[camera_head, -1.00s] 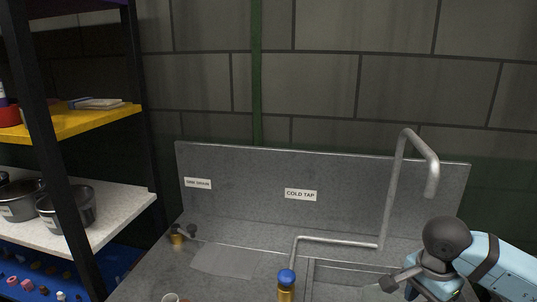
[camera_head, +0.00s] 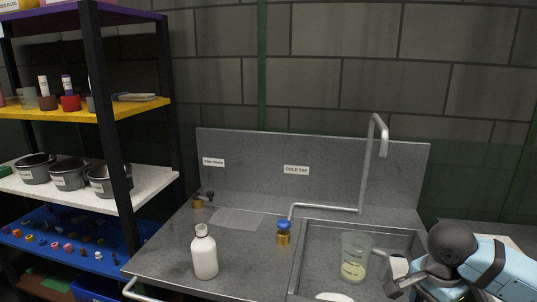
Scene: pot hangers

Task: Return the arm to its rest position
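My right arm comes in from the right edge over the sink basin. Its gripper (camera_head: 401,277) is at the right side of the basin, seen from behind, and I cannot tell whether its fingers are open or shut. A clear beaker (camera_head: 356,257) with pale yellowish contents stands upright in the sink (camera_head: 318,258), just left of the gripper. My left gripper is not in view.
A white bottle (camera_head: 204,254) stands on the counter left of the sink. A blue-topped brass tap valve (camera_head: 284,233) and a tall bent tap pipe (camera_head: 367,165) rise behind the basin. A shelf rack (camera_head: 109,130) with metal pots (camera_head: 69,175) stands at the left.

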